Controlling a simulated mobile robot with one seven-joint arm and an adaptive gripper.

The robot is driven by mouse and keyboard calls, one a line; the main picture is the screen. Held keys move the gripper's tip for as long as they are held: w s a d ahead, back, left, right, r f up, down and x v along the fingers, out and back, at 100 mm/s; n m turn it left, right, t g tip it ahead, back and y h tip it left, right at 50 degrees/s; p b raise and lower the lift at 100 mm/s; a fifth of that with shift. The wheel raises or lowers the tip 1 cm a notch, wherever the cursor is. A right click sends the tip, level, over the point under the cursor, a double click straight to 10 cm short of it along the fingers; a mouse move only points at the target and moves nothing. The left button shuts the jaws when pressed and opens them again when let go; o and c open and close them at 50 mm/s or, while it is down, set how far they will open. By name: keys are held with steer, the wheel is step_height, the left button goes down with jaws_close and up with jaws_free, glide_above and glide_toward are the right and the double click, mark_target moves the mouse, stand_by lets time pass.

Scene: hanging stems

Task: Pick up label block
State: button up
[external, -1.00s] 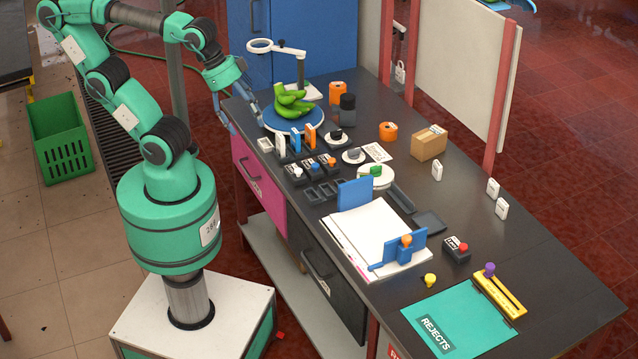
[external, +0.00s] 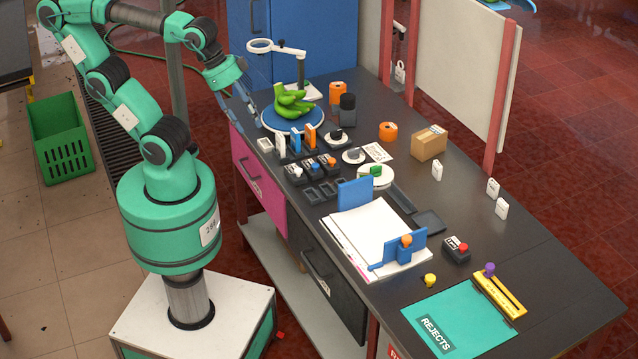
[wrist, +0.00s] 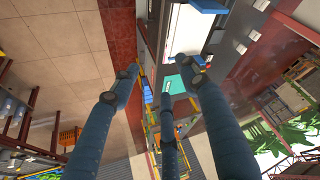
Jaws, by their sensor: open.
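My gripper (external: 239,108) hangs at the table's far left edge, left of the blue round plate. Its blue fingers are spread with nothing between them; the wrist view shows them apart too (wrist: 162,76). I cannot tell for sure which thing is the label block. Small white upright blocks stand on the dark table: one (external: 437,170) near the cardboard box, two (external: 493,187) (external: 501,208) near the right edge. Another small white block (external: 266,145) lies near the left edge, just below the plate and close to my gripper.
Blue, orange and white upright pieces, small black boxes, papers (external: 372,235) and a teal REJECTS mat (external: 455,315) occupy the table.

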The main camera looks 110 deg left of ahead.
steer(key=w+a+r+m+g+p, duration=0.15)
steer(key=w+a, duration=0.25)
steer(key=w, duration=0.5)
steer(key=w+a+r+m+p, duration=0.1)
steer(key=w+a+r+p, duration=0.2)
steer(key=w, duration=0.6)
steer(key=w+a+r+m+g, duration=0.1)
steer(key=w+a+r+m, duration=0.1)
steer(key=w+a, duration=0.5)
steer(key=m+g+p, duration=0.3)
steer(key=m+p, duration=0.4)
glide_above(436, 164)
step_height(436, 164, down, 32)
steer(key=shift+a+r+n, duration=0.1)
steer(key=shift+r+n, duration=0.1)
steer(key=shift+n, duration=0.05)
steer(key=shift+f, duration=4.3)
